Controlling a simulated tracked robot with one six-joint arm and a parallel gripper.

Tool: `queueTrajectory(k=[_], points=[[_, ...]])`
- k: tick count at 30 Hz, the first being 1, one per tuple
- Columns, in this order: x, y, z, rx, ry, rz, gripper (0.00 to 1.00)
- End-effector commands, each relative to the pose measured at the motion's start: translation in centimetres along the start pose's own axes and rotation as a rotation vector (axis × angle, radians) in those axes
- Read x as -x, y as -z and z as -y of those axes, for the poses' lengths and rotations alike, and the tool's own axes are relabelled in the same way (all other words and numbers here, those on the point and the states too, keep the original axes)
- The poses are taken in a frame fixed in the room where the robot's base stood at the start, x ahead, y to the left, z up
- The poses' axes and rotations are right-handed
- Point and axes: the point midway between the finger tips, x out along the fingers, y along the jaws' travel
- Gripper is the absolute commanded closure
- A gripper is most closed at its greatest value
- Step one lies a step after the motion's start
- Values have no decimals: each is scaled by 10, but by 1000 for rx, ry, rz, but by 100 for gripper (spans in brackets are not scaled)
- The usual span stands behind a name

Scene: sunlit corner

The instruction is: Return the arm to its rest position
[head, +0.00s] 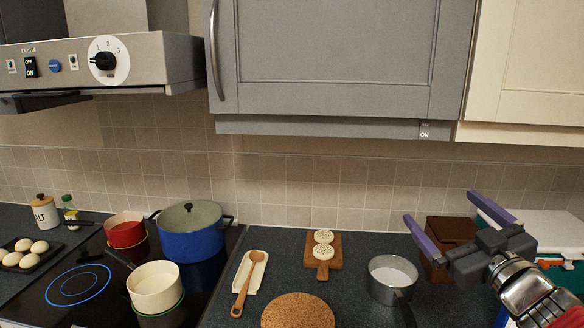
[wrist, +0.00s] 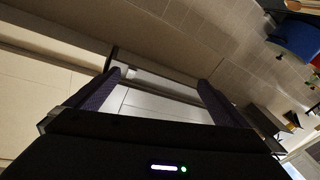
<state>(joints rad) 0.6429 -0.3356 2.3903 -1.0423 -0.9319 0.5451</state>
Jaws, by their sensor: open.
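My gripper (head: 440,206) is at the right of the head view, raised above the right part of the counter. Its two purple fingers are spread wide apart and point up and to the left, with nothing between them. In the wrist view my gripper (wrist: 159,78) also shows both fingers apart and empty. That view looks up at a slant toward cupboard fronts and the tiled wall. My arm comes in from the lower right corner of the head view; most of it is out of frame.
Near my gripper stand a saucepan (head: 393,279) and a brown box (head: 452,232), partly hidden. Grey (head: 335,60) and cream (head: 530,65) cupboards hang above. A crumpet board (head: 323,262), spoon (head: 247,280), cork mat (head: 298,312) and blue pot (head: 188,240) lie left.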

Motion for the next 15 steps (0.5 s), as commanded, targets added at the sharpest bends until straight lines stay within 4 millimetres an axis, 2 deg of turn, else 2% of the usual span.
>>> queueTrajectory(k=[8, 15], points=[[-2, -5, -7, 0, -97, 72, 0], [5, -19, -9, -27, -217, 204, 0]])
